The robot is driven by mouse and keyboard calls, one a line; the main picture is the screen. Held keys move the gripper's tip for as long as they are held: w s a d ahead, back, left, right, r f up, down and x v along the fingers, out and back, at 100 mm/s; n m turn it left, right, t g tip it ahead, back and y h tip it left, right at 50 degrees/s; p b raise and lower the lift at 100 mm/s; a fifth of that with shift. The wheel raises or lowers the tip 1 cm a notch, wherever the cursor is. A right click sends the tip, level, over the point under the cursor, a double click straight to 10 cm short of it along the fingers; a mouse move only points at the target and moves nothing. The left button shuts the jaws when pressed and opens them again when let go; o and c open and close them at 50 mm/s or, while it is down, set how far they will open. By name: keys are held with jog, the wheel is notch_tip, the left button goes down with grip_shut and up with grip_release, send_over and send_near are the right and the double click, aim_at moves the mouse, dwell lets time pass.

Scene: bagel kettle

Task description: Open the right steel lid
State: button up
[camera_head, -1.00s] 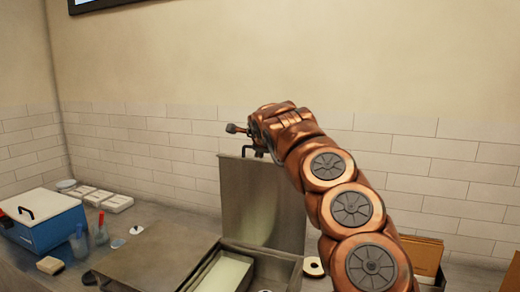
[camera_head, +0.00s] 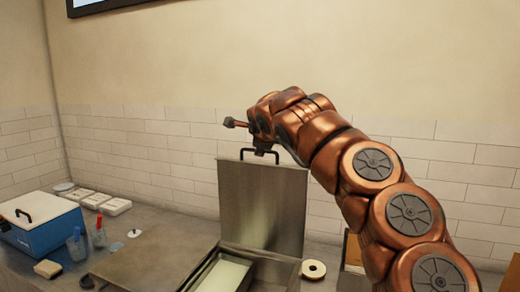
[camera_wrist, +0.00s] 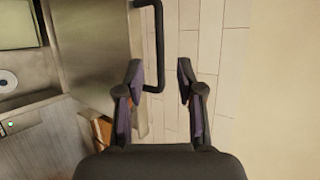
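The right steel lid (camera_head: 262,205) stands upright, raised from the steel kettle, with its black handle (camera_head: 260,155) along its top edge. In the wrist view the lid (camera_wrist: 100,50) is at the left and its handle (camera_wrist: 158,50) runs down toward my fingers. In the head view my wrist is just above the lid's top edge and the fingers are mostly hidden.
The left steel lid (camera_head: 150,262) lies flat beside the open compartment (camera_head: 225,275). A bagel (camera_head: 314,269) lies right of the kettle. A tiled wall (camera_head: 180,150) rises behind.

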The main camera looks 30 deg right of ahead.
jog(key=shift+v, duration=2.55)
